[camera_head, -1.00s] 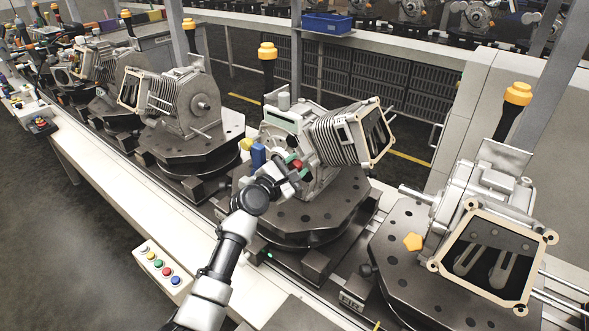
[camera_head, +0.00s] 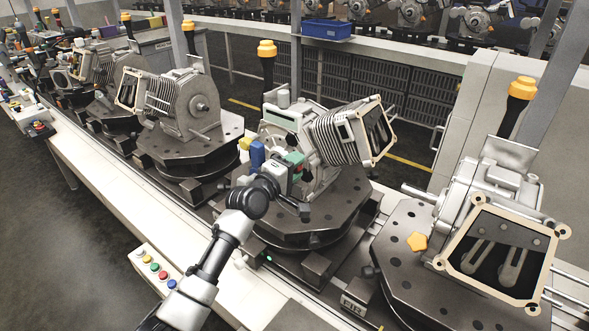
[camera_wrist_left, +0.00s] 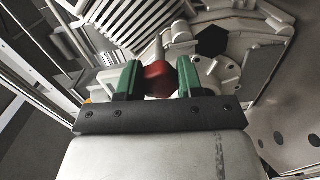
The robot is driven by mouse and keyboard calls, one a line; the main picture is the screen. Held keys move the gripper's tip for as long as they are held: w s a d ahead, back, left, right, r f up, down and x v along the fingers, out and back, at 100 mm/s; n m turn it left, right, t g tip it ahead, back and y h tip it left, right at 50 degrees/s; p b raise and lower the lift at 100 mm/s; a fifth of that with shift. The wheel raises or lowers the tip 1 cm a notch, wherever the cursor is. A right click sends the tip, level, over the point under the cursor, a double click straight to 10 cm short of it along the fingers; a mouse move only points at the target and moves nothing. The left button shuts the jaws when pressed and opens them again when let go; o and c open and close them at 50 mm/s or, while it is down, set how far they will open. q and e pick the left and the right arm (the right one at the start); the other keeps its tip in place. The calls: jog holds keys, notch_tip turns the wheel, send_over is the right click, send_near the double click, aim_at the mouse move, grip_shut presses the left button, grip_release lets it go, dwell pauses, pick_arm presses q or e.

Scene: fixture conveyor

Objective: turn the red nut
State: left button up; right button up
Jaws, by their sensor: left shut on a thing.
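The red nut (camera_wrist_left: 160,79) shows in the left wrist view between the two green fingertips of my left gripper (camera_wrist_left: 158,82). The fingers touch it from both sides. It sits at the face of the grey engine part behind it. In the head view my left gripper (camera_head: 293,164) is at the near side of the middle ribbed grey engine (camera_head: 338,137), and the nut is hidden there by the gripper. My right gripper is in neither view.
The engine stands on a dark octagonal turntable (camera_head: 318,213). A blue block (camera_head: 257,155) and a yellow block (camera_head: 245,143) are just left of the gripper. Other engines stand on both sides. A button box (camera_head: 153,266) lies on the white ledge.

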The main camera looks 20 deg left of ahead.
pick_arm(q)
jog(key=m+b, duration=0.1)
jog(key=m, duration=0.4)
jog(key=shift+f+m, duration=0.15)
jog(key=shift+m, duration=0.25)
dwell(0.4)
jog(key=o, duration=0.9)
jog(key=shift+s, duration=0.15)
jog(key=b+v, duration=0.2)
jog(key=v, duration=0.8)
jog(key=shift+s+a, duration=0.15)
jog(key=shift+s, duration=0.1)
